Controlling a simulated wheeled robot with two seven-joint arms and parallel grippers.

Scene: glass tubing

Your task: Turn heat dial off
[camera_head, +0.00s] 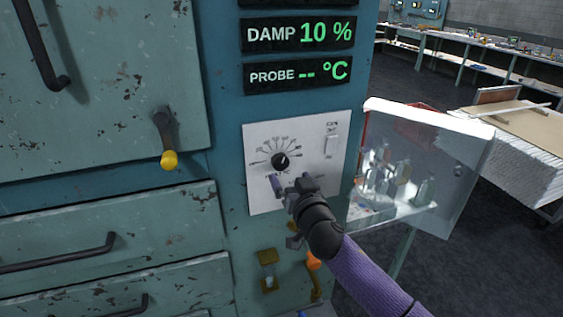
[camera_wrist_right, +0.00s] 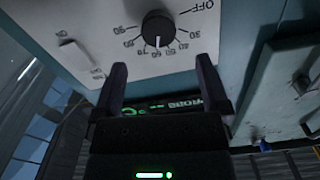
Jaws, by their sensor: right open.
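The heat dial (camera_head: 281,161) is a round black knob on a white panel (camera_head: 258,196) with a ring of markings. In the right wrist view the dial (camera_wrist_right: 158,28) shows upside down, with numbers and an OFF mark (camera_wrist_right: 203,6) around it. Its white pointer line points down in that picture, away from OFF, among the middle numbers. My right gripper (camera_head: 290,186) is just below the dial in the head view. In the right wrist view its fingers (camera_wrist_right: 162,66) are apart and empty, with the dial beyond their tips; they do not enclose it. My left gripper is not in view.
A light switch-like slider (camera_head: 330,146) is on the panel's right. Displays read DAMP 10 % (camera_head: 298,34) and PROBE -- °C (camera_head: 297,74). A yellow-knobbed handle (camera_head: 168,158) is at left. A clear case of glassware (camera_head: 400,190) stands close right of the panel.

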